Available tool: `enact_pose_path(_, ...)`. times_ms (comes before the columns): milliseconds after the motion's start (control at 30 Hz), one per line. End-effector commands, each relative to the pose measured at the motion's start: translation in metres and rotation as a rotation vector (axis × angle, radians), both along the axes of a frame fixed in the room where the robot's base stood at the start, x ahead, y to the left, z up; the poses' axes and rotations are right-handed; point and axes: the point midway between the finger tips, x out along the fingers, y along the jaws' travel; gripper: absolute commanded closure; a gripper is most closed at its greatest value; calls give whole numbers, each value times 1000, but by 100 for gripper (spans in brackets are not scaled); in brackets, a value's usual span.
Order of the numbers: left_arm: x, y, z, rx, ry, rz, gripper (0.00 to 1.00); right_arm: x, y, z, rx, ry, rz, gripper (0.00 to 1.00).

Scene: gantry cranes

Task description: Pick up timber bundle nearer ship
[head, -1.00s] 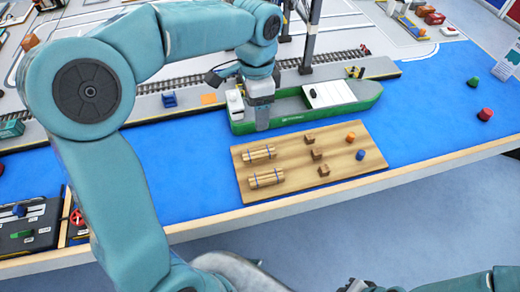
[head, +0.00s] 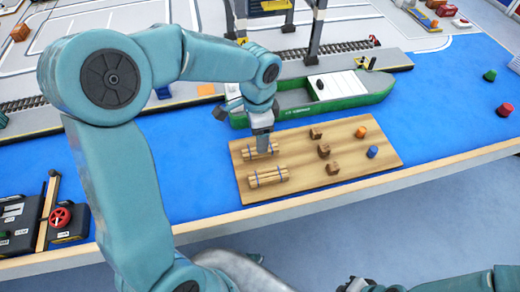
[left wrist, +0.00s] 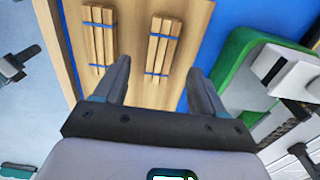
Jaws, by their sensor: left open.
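The timber bundle nearer the ship (left wrist: 163,45) is a small stack of pale logs with blue straps, lying on a wooden board (head: 357,181). In the head view this bundle (head: 247,155) is partly hidden by my left gripper (head: 264,150). In the left wrist view my left gripper (left wrist: 158,70) is open, its fingers apart on either side of that bundle's near end, with nothing held. A second, similar bundle (head: 268,177) lies farther from the ship; it also shows in the left wrist view (left wrist: 99,40). My right gripper (head: 357,285) is only partly visible at the bottom edge.
The green-hulled ship (head: 330,107) lies just behind the board. Brown crates (head: 323,151), an orange barrel (head: 361,132) and a blue barrel (head: 372,152) stand on the board's right part.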

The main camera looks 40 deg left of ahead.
Motion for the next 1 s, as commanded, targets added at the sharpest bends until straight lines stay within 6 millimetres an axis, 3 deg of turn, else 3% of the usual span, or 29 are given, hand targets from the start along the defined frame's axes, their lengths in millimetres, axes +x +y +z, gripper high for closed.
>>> enact_pose_path(400,-3,3,-53,0,3,1,30,0,0,-7,0,0,0,100)
enact_pose_path(667,-3,3,-56,0,0,1,30,0,0,-7,0,0,0,100)
enact_pose_path(733,-3,3,-55,0,0,1,46,0,0,-7,0,0,0,100)
enact_pose_path(867,-3,3,-55,0,0,0,88,0,0,-7,0,0,0,100)
enact_pose_path(1000,-3,3,-55,0,0,0,91,0,0,-7,0,0,0,100)
